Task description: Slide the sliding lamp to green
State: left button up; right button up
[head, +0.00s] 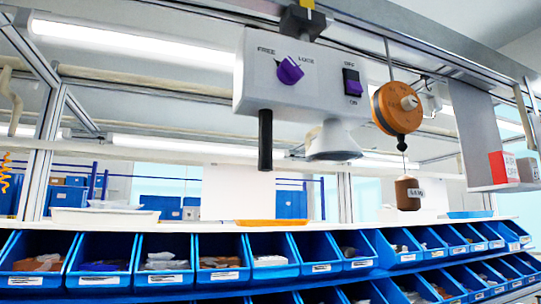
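The sliding lamp (250,85) is a white box hung from the overhead rail (370,35) by a dark bracket (302,22). Its purple knob (289,71) sits under the labels FREE and LOCK; I cannot tell clearly which it points to. A purple-faced switch (353,83) is marked OFF above and ON below. A black handle (265,140) and a white lamp head (332,142) hang underneath. A small yellow mark (307,3) shows above the bracket at the top edge. No green mark shows on the visible rail. Neither gripper is in view.
An orange reel (390,108) hangs right of the lamp, with a brown weight (408,194) on its cord. A shelf (505,187) with red boxes (503,167) is at right. Rows of blue bins (100,283) run below. Space under the lamp looks clear.

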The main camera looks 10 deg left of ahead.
aim_at(322, 98)
jog(key=k, duration=0.5)
jog(key=z, duration=1.65)
jog(key=i, duration=1.45)
jog(key=u, duration=2.2)
